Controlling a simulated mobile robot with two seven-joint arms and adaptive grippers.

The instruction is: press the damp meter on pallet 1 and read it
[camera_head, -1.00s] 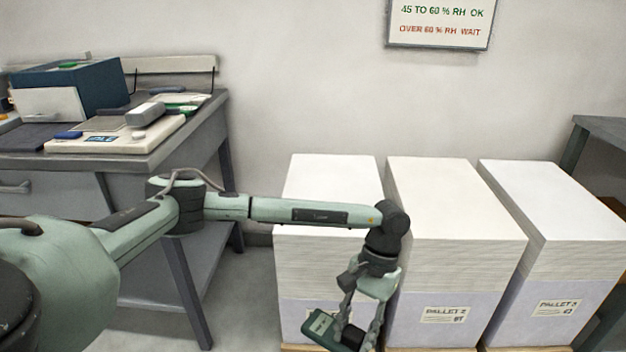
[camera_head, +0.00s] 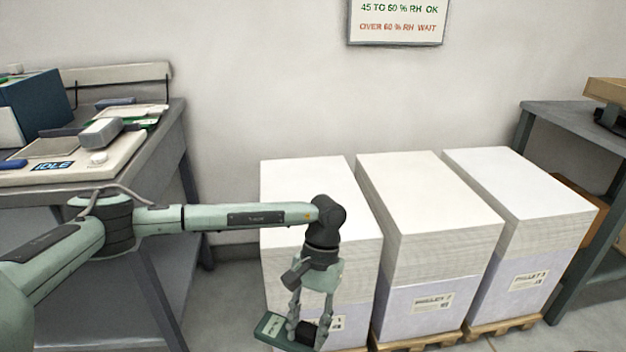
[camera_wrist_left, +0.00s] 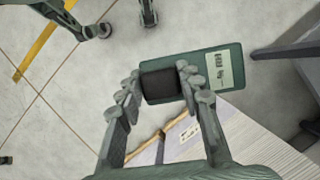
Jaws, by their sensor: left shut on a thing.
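The damp meter (camera_head: 273,325) is a flat dark-green block with a black middle. My left gripper (camera_head: 307,330) is shut on that black middle, in front of the leftmost paper stack. The left wrist view shows the gripper (camera_wrist_left: 160,85) around it, and the meter's pale display (camera_wrist_left: 217,70) faces the camera; its small writing is not legible. Pallet 1's stack (camera_head: 310,190) is white above and lilac below, its label (camera_head: 338,321) partly hidden by the gripper. I cannot tell whether the meter touches the stack. My right gripper is not in view.
Pallet 2's stack (camera_head: 430,210) and pallet 3's stack (camera_head: 520,190) stand close by on the right. A grey bench (camera_head: 165,140) holds a console reading IDLE (camera_head: 52,167). A wall sign (camera_head: 397,20) says 45 to 60 % RH OK, over 60 % RH wait. Another table (camera_head: 560,115) stands right.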

